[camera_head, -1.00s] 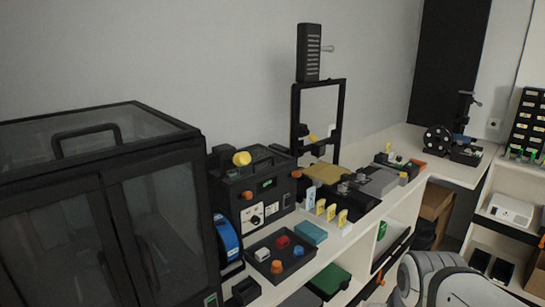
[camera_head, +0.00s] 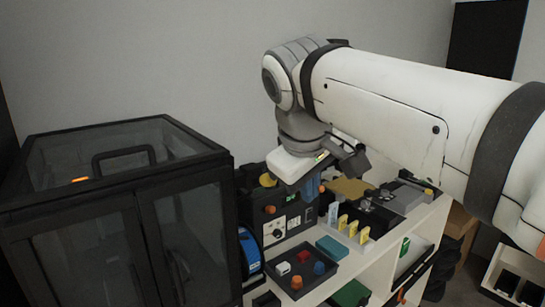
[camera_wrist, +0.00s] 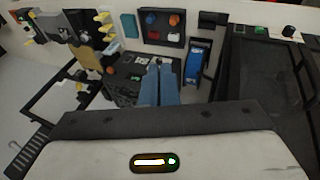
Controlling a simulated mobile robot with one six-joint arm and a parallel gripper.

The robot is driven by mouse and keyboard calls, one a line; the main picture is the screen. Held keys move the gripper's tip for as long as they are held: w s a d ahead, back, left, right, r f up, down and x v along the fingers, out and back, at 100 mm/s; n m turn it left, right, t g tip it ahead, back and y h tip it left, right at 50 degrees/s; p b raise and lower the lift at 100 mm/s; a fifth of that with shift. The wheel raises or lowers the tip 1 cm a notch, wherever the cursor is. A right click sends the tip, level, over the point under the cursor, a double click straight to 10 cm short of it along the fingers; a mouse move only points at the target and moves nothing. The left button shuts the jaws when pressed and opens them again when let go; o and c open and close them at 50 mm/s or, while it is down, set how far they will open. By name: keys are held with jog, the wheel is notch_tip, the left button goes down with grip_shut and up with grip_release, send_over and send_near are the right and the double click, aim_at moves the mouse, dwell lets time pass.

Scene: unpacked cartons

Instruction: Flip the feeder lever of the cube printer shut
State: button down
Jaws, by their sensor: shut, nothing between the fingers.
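The black box-shaped machine, likely the cube printer (camera_head: 257,205), stands beside the glazed cabinet. It has a green display, orange knobs, a white-marked front panel and a yellow knob (camera_head: 268,180) at its upper left. Its front also shows in the wrist view (camera_wrist: 128,66). I cannot single out the feeder lever with certainty. My gripper (camera_head: 311,187) has blue fingers, closed together and empty, pointing down by the machine's right front. In the wrist view the fingers (camera_wrist: 157,82) cover part of the machine. My wrist hides much of its top and right side.
The large glazed cabinet (camera_head: 160,225) stands close on the left. A blue spool (camera_head: 249,250) sits between it and the machine. In front lie a dark tray (camera_head: 318,279) with coloured pieces and a teal block (camera_head: 332,248). Yellow tags (camera_head: 353,229) stand on the right.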

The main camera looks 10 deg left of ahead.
jog(key=s+a+r+n+t+y+p, duration=0.1)
jog(key=s+a+r+n, duration=0.2)
jog(key=a+r, duration=0.8)
notch_tip(320, 180, up, 3)
jog(key=shift+s+a+f+n+t, duration=0.2)
jog(key=shift+s+n+t, duration=0.2)
jog(key=shift+s, duration=0.55)
send_near(261, 177)
jog(key=w+a+f, duration=0.2)
jog(key=w+a, duration=0.1)
jog(key=d+f, duration=0.2)
jog(key=shift+w+d+f+b, duration=0.25)
jog(key=shift+w+d+b, duration=0.05)
jog(key=shift+w+b, duration=0.05)
jog(key=shift+w+f, duration=0.1)
jog(key=shift+f, duration=0.05)
jog(key=shift+f+b, duration=0.1)
jog(key=shift+b, duration=0.2)
jog(key=shift+d+f+t+y+b, duration=0.15)
jog(key=shift+t+y+b, duration=0.15)
jog(key=shift+b, duration=0.25)
